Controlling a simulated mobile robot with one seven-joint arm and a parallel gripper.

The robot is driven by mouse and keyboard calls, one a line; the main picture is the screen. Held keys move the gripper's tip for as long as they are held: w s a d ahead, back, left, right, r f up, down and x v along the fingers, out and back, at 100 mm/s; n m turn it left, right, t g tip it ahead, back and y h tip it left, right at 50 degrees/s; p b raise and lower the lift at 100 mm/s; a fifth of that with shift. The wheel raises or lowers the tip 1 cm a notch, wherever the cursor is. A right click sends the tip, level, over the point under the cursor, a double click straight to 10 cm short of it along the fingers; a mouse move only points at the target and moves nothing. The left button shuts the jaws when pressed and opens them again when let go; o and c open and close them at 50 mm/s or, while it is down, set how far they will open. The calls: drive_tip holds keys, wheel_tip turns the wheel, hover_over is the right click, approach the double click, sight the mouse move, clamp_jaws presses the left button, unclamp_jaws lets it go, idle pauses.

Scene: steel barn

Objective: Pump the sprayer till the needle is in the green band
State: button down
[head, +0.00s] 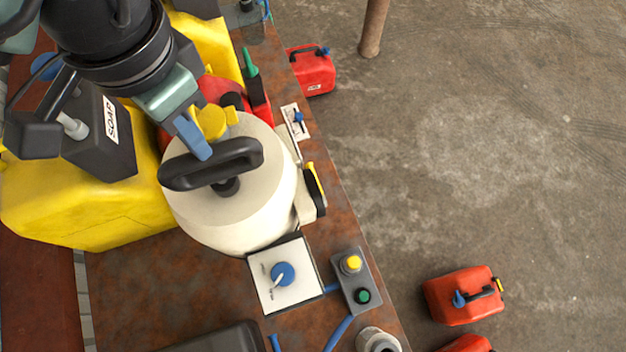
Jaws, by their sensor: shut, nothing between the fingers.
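The sprayer (235,222) is a cream, round tank standing upright on the rusty bench. Its black pump handle (212,165) lies across the top, with a short dark shaft below it that meets the lid. A black and yellow part (316,188) sticks out on its right side, seen edge-on. I cannot tell whether it is the gauge, and no needle or green band shows. My gripper (203,153) has blue fingers and is shut and empty. Its tips appear right at the handle's back edge; I cannot tell whether they touch it.
A knob panel (285,275) and a two-button box (355,280) lie in front. Red fuel cans (465,297) stand on the floor. The bench's right edge (345,215) is close to the sprayer.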

drive_tip(key=shift+f, duration=0.45)
drive_tip(key=shift+r, duration=0.2)
wheel_tip(320, 180, up, 5)
drive_tip(key=p, duration=0.5)
drive_tip(key=shift+r, duration=1.25)
